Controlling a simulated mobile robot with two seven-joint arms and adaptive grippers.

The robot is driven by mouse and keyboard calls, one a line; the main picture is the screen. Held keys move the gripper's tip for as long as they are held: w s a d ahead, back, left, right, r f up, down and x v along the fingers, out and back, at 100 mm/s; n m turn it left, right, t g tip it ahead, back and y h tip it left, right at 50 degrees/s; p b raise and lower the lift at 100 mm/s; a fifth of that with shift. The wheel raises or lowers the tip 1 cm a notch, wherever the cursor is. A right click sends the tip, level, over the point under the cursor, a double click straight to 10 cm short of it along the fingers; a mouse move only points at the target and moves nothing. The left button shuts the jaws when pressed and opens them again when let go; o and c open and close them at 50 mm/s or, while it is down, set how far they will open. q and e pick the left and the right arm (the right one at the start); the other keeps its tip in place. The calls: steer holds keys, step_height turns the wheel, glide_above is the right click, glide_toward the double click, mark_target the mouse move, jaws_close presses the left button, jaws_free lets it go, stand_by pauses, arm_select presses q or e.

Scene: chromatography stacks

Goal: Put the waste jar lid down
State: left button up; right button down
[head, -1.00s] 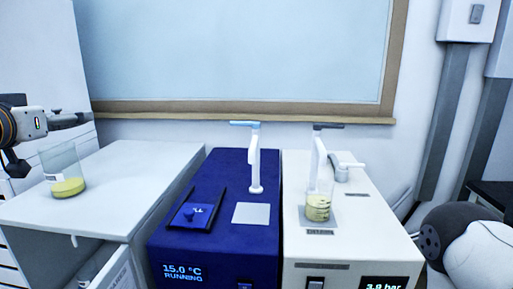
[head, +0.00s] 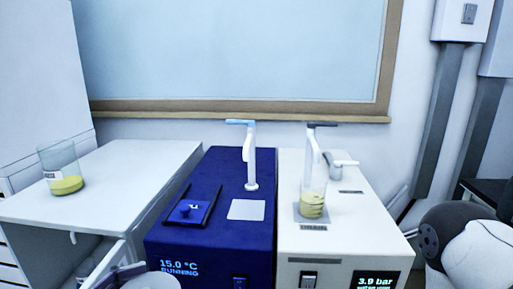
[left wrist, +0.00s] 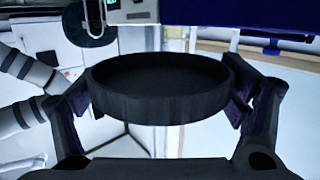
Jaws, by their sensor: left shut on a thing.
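The waste jar lid (left wrist: 150,107), a dark round shallow disc, is between the two fingers of my left gripper (left wrist: 160,92) in the left wrist view. The gripper is shut on it at both sides. Neither the left gripper nor the lid shows in the head view. A clear, open-topped jar (head: 63,165) with yellow contents and a pale label stands on the white cabinet at the left. My right gripper is in neither view.
The white cabinet top (head: 130,180) is bare right of the jar. A blue unit (head: 215,235) with a spout and a dark sliding tray (head: 190,208) stands centrally. Right of it, a cream unit (head: 350,225) holds another vessel (head: 313,200) with yellow contents under its spout.

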arm_select(q)
steer(key=shift+s+d+f, duration=0.2)
steer(key=shift+f, duration=0.05)
steer(key=shift+w+r, duration=0.1)
steer(key=shift+w, duration=0.05)
stand_by(0.4)
